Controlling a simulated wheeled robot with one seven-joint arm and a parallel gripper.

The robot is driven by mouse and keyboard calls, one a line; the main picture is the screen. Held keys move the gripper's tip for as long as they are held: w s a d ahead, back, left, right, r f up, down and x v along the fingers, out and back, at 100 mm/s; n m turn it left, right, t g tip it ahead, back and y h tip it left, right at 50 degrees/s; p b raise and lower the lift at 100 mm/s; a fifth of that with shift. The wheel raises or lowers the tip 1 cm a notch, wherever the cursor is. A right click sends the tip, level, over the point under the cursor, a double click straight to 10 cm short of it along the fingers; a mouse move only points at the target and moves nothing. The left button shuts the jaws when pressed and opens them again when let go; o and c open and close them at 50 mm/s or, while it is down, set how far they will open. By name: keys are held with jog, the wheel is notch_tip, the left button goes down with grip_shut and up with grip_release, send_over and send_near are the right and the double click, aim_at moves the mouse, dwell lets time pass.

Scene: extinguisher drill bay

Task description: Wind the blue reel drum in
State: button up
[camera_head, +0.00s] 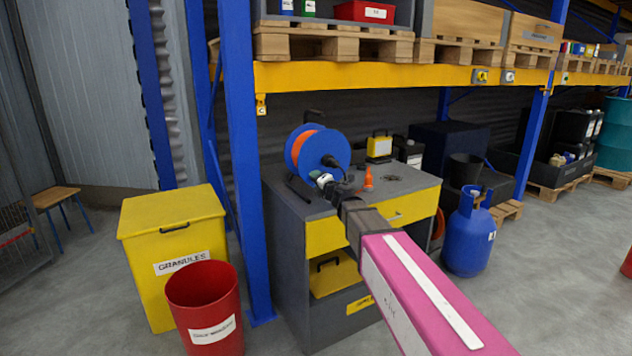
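The blue reel drum (315,150) stands upright on the grey workbench (283,190), with an orange band (299,146) between its two blue discs. A dark knob or hub part (331,161) shows on its near face. My arm reaches in from the lower right. My gripper (328,181) is at the lower front right of the drum, very close to it. A small white and green piece shows at the gripper's end. I cannot tell whether the gripper touches the drum or holds anything, as the fingers are small and dark.
A yellow box (380,146), a small orange cone (368,178) and a dark canister share the benchtop. A blue rack post (240,160) rises left of the bench. A yellow granules bin (165,235), red bucket (203,290) and blue gas cylinder (468,235) stand on the floor.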

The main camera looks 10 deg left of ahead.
jog(key=v, duration=0.9)
jog(key=shift+s, duration=0.2)
jog(key=shift+d, duration=0.1)
